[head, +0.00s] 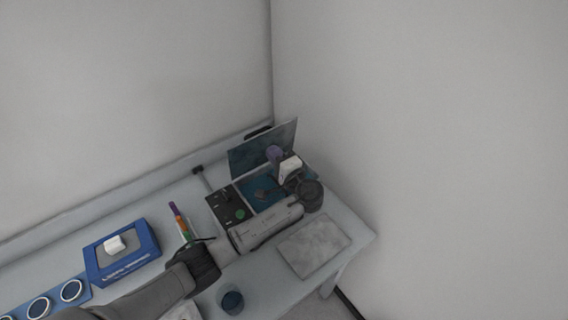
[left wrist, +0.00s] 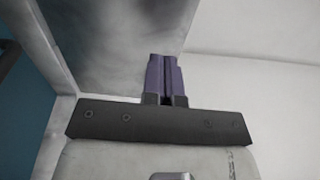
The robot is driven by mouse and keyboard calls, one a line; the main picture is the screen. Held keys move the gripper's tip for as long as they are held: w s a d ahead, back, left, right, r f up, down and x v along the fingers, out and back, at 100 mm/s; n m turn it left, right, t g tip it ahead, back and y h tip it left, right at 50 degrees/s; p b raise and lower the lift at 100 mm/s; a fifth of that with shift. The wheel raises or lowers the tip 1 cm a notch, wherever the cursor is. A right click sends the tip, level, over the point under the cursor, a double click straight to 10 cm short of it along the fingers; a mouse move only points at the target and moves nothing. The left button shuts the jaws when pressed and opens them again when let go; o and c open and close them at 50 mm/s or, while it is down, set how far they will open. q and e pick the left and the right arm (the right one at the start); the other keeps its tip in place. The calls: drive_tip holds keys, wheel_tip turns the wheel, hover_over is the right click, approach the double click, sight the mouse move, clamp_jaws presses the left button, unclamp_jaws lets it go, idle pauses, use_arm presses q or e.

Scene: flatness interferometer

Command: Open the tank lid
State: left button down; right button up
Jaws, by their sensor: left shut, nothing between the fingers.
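The tank lid (head: 247,157), a grey panel, stands raised and steeply tilted at the back of the tank. It also fills the upper middle of the left wrist view (left wrist: 115,40). The tank's blue interior (head: 262,194) shows uncovered, beside a black control panel (head: 226,206) with a green button. My left gripper (head: 273,152) has purple fingers and is in front of the lid's inner face, above the tank. In the left wrist view its fingers (left wrist: 165,76) are together and empty, near the lid's edge. I cannot tell whether they touch it. My right gripper is not in view.
A grey slab (head: 315,246) lies right of the tank, near the table's end. A dark cup (head: 232,301) stands at the front. A blue box (head: 122,262) and colored sticks (head: 180,222) are to the left. Walls close off the back and right. My left arm crosses the table's front.

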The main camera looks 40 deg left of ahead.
sight(263, 138)
use_arm(q)
drive_tip(key=x, duration=0.3)
drive_tip(key=shift+a, duration=0.1)
drive_tip(key=shift+w+a, duration=0.1)
drive_tip(key=shift+a, duration=0.05)
drive_tip(key=a+h+p, duration=0.1)
drive_tip(key=p, duration=0.1)
drive_tip(key=w+a+r+h+p, duration=0.1)
drive_tip(key=shift+a+r+g+p, duration=0.15)
drive_tip(key=shift+a+g+p, duration=0.1)
drive_tip(key=shift+g+p, duration=0.15)
drive_tip(key=shift+a+h+p, duration=0.3)
drive_tip(key=shift+h, duration=0.2)
drive_tip(key=shift+w+a+f, duration=0.15)
drive_tip(key=shift+a+f, duration=0.1)
drive_tip(key=shift+a, duration=0.05)
